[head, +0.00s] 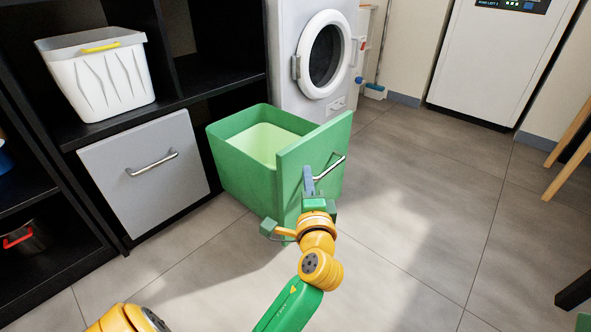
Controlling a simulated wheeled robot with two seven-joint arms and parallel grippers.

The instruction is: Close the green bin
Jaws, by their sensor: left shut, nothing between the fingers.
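The green bin (233,165) is a drawer pulled out of the black cabinet, with its open top showing a pale green inside. Its upright green front panel (290,170) faces right and carries a silver bar handle (329,167). My left gripper (309,182) is in front of this panel, beside the near end of the handle. Its fingers are shut with nothing between them. I cannot tell whether they touch the panel. The gripper and wrist hide the panel's lower part. My right gripper is not in view.
Left of the bin is a shut grey drawer (130,185) with a bar handle. A white basket (100,80) stands on the shelf above it. A white washing machine (312,25) stands behind the bin. The grey tiled floor (420,220) to the right is clear.

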